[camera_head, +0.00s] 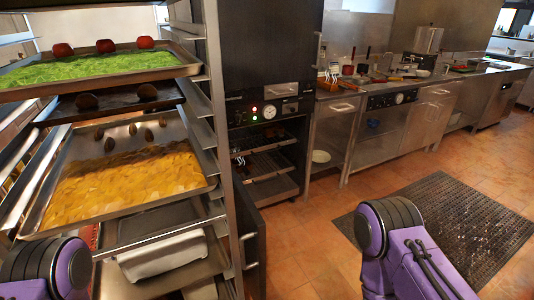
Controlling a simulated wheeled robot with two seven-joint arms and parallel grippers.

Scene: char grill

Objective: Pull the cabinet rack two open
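The dark cabinet (268,60) stands at the centre, behind the tray trolley. Its front has a control panel with a gauge and a lit green light. The compartment below is open, and wire racks (264,165) show inside, one above another. A lower rack (272,190) sits near the bottom and seems to reach nearest to the opening. I cannot tell which one is rack two. A dark door panel (252,240) stands swung open beside the trolley. My purple arm links show at the bottom left and bottom right, well in front of the cabinet. Neither gripper shows.
A metal trolley (218,110) on the left holds a tray of greens (95,66), a dark tray (110,102) and a tray of yellow food (125,180). A steel counter (335,125) runs right. A black floor mat (445,215) lies on the open tiled floor.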

